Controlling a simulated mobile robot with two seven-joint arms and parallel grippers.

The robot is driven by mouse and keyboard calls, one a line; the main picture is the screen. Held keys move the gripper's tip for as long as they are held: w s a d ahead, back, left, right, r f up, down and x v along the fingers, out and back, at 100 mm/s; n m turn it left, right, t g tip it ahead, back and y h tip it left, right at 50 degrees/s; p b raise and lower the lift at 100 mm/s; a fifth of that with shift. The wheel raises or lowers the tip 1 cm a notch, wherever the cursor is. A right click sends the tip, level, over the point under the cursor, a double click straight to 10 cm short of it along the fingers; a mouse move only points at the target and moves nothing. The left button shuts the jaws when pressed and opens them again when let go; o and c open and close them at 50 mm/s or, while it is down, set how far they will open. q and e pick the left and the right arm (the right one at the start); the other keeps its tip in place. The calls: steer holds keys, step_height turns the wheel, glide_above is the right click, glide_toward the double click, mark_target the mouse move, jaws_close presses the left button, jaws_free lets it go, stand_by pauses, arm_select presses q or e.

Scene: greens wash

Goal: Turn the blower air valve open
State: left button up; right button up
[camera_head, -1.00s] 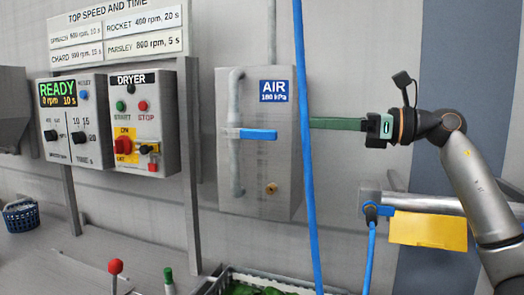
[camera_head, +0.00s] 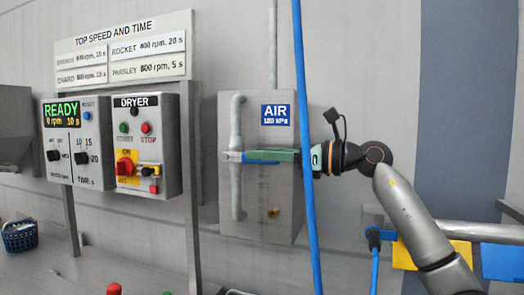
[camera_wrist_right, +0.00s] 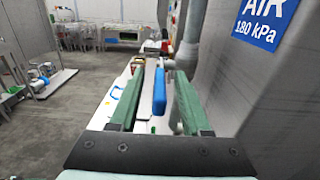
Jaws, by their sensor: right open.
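The blower air valve is a blue lever (camera_head: 262,162) on a grey vertical pipe (camera_head: 237,190), in front of the grey AIR box (camera_head: 262,215). The lever lies level, across the pipe, with its blue end pointing right. My right gripper (camera_head: 250,155) comes in level from the right in the head view, its green fingers overlapping the lever and partly hiding it. In the right wrist view the blue lever (camera_wrist_right: 159,92) stands between the two open fingers (camera_wrist_right: 157,95), with a gap on each side. My left gripper is not in view.
A blue hose (camera_head: 307,220) hangs in front of my right gripper in the head view. The dryer panel (camera_head: 150,175) and the READY panel (camera_head: 75,170) are left of the box. A rail with a yellow sheet (camera_head: 403,256) runs at the lower right.

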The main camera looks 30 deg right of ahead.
steer(key=shift+w+a, duration=0.2)
steer(key=shift+w, duration=0.05)
jaws_close()
stand_by(1.4)
